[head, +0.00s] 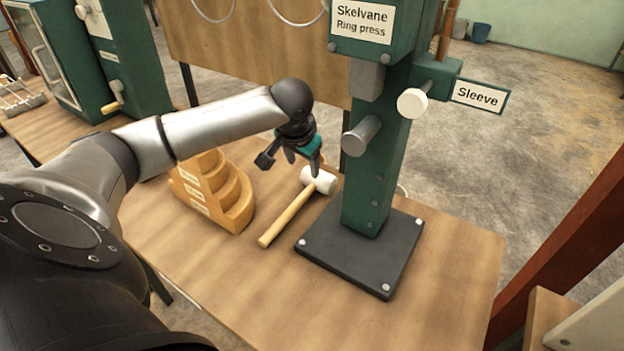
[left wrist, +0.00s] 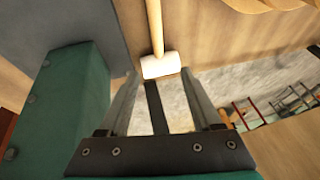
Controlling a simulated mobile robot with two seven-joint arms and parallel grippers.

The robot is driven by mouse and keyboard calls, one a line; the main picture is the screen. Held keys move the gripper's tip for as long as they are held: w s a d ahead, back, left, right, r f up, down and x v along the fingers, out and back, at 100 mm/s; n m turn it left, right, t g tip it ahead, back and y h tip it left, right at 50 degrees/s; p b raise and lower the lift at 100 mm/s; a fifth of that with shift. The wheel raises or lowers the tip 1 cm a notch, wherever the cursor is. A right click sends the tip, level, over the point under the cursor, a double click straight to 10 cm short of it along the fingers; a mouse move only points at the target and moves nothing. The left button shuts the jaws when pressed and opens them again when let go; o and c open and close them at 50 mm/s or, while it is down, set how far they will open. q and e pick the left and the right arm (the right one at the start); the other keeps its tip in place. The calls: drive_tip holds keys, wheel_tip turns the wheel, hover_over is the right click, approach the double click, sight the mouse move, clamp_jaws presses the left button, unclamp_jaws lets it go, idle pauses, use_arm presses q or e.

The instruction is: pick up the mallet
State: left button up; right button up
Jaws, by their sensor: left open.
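The mallet (head: 287,214) lies on the wooden table, with its pale wooden handle pointing to the front left and its white head at the back right. My left gripper (head: 303,172) is above and close to the mallet's head, pointing down, and its jaws are open with nothing between them. In the left wrist view the white mallet head (left wrist: 160,66) shows just beyond the two fingertips (left wrist: 158,80), with the handle running away upward. Whether a fingertip touches the head I cannot tell. My right gripper is in neither view.
The green ring press (head: 375,190) stands on a dark base plate (head: 360,245) just right of the mallet. A stepped wooden block (head: 215,192) with labels is to its left. The front of the table (head: 270,305) is clear. A green cabinet (head: 60,50) stands at the back left.

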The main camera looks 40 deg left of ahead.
use_arm(q)
drive_tip(key=b, duration=0.2)
approach(308, 190)
drive_tip(key=x, duration=0.3)
drive_tip(key=shift+w+a+f+b, duration=0.1)
drive_tip(key=shift+f+b, duration=0.25)
drive_tip(key=shift+f, duration=0.05)
drive_tip(key=shift+w+a+f, duration=0.1)
drive_tip(key=shift+w+f, duration=0.05)
drive_tip(key=shift+f, duration=0.2)
drive_tip(key=shift+w+f, duration=0.1)
drive_tip(key=shift+f, duration=0.25)
drive_tip(key=b+x, duration=0.2)
drive_tip(key=x, duration=0.1)
drive_tip(key=shift+w+a+f, duration=0.1)
drive_tip(key=shift+f, duration=0.1)
drive_tip(key=shift+w+a+f, duration=0.1)
drive_tip(key=shift+w+f, duration=0.1)
drive_tip(key=shift+f, duration=0.15)
drive_tip(key=shift+c, duration=0.2)
drive_tip(key=c, duration=0.3)
clamp_jaws()
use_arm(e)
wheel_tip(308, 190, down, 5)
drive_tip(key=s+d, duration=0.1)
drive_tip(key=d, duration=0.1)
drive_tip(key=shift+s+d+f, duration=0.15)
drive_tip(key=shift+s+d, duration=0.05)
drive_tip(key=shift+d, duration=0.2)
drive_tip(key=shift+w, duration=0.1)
